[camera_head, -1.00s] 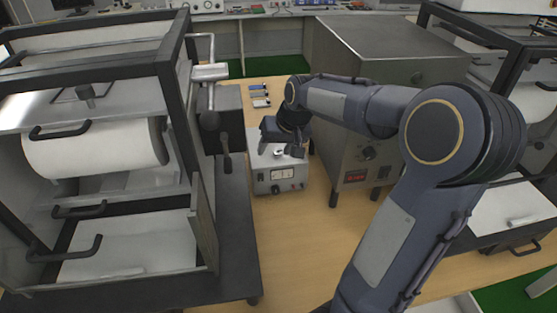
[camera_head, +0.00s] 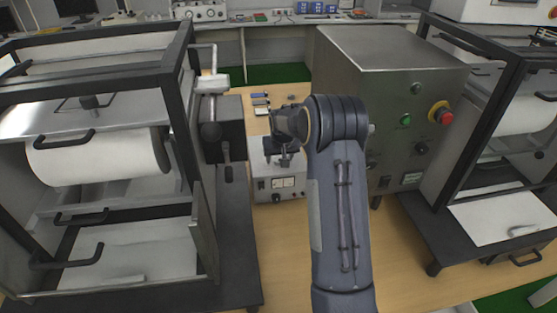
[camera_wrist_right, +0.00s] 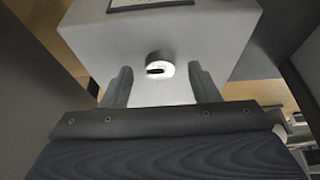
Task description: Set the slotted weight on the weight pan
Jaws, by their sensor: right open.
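The slotted weight (camera_wrist_right: 160,66) is a short round piece with a bright top and a dark slot. In the right wrist view it sits on the flat top of a pale box. My right gripper (camera_wrist_right: 160,77) is open, with one finger on each side of the weight and visible gaps between. In the head view the right gripper (camera_head: 281,160) is above the box, and the weight is not clear there. I cannot clearly identify the weight pan; a small metal platform (camera_head: 212,84) stands by the left machine. My left gripper is not in view.
The box with meters (camera_head: 279,188) stands on the wooden table (camera_head: 277,240) between a black-framed machine (camera_head: 183,110) on the left and a steel cabinet (camera_head: 395,65) on the right. Small blocks (camera_head: 260,102) lie behind it. Room between the machines is narrow.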

